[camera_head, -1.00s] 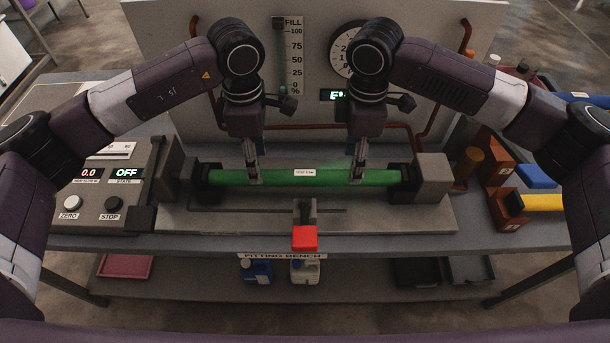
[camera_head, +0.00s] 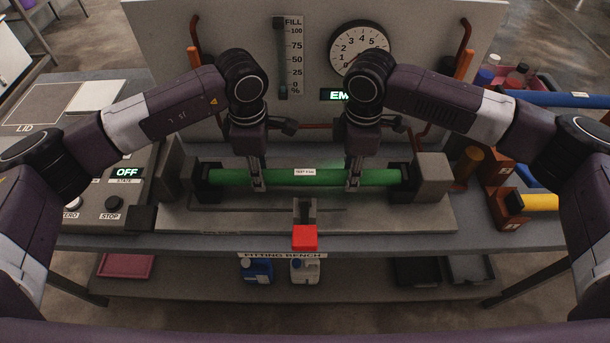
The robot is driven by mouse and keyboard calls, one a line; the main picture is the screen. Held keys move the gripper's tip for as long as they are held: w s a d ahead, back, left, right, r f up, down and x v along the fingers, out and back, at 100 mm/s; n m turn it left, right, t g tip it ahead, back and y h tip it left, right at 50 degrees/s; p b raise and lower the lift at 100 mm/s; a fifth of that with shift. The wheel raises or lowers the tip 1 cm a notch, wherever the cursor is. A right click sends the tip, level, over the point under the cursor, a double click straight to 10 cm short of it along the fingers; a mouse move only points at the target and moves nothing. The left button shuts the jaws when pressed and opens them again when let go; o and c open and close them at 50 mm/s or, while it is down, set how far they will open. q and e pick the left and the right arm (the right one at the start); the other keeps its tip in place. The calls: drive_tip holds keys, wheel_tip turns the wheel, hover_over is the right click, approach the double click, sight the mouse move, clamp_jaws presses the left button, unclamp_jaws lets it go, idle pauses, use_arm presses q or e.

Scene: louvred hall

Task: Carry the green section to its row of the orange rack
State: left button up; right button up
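The green section (camera_head: 305,178) is a long tube with a small white label. It lies level between the two dark end holders of the grey bench fixture (camera_head: 400,215). My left gripper (camera_head: 257,180) has its fingers down at the tube, left of the label. My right gripper (camera_head: 353,179) has its fingers down at the tube, right of the label. Whether the fingers are closed on it is too small to tell. An orange-brown rack (camera_head: 506,206) stands partly in view at the right, with a yellow tube (camera_head: 540,202) and a blue piece (camera_head: 537,176) at it.
A red block (camera_head: 304,237) sits at the fixture's front. A panel (camera_head: 126,190) reading OFF stands at the left. A gauge (camera_head: 359,48) and a fill scale (camera_head: 294,55) are on the back board.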

use_arm(q)
clamp_jaws()
use_arm(e)
clamp_jaws()
use_arm(q)
drive_tip(key=shift+w+r, duration=0.1)
drive_tip(key=shift+r, duration=0.05)
use_arm(e)
drive_tip(key=shift+w+r, duration=0.1)
drive_tip(key=shift+r, duration=0.1)
